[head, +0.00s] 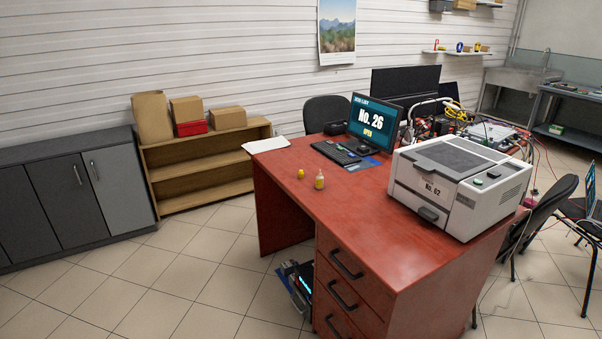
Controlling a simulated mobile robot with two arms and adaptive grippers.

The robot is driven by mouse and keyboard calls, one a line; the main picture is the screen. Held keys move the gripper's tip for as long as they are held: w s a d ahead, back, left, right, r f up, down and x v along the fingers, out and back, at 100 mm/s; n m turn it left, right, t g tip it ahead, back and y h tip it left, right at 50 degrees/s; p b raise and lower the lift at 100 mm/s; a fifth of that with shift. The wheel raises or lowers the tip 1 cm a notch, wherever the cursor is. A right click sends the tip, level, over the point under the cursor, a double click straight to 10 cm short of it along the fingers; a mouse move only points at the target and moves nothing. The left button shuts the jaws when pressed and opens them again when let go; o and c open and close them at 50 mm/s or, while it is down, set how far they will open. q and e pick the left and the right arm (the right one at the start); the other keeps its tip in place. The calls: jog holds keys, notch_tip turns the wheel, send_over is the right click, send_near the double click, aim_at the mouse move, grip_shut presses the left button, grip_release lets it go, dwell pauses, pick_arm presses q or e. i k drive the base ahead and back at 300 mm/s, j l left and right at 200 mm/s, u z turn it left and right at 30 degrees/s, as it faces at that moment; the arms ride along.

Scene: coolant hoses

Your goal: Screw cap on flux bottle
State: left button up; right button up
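A small flux bottle (319,181) with a yellowish body stands upright on the red-brown desk (350,221), near its left edge. A small yellow cap (300,174) lies on the desk just left of the bottle, apart from it. The bottle and cap are small in the picture, so details of the bottle's top cannot be told. Neither of my grippers shows in the head view.
A monitor (374,122), keyboard (336,152) and white papers (266,145) are behind the bottle. A wooden shelf (203,168) stands by the wall. The tiled floor (185,268) left of the desk is free.

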aim_at(320, 178)
jog(key=i+j+z, duration=0.1)
jog(key=z, duration=0.7)
jog(key=i+j+z, duration=0.2)
jog(key=j, duration=0.15)
jog(key=i+j+z, duration=0.2)
jog(key=j, duration=0.15)
jog(key=i+j+z, duration=0.25)
jog(key=j, duration=0.15)
jog(key=j+z, duration=0.2)
jog(key=j, duration=0.2)
jog(key=i+j+z, duration=0.2)
jog(key=j, duration=0.25)
jog(key=i+j, duration=0.1)
jog(key=j, duration=0.5)
jog(key=i+j, duration=0.1)
jog(key=j, duration=0.5)
jog(key=i+j, duration=0.1)
jog(key=j, duration=0.5)
jog(key=j+z, duration=0.1)
jog(key=j, duration=0.45)
jog(key=i, duration=0.05)
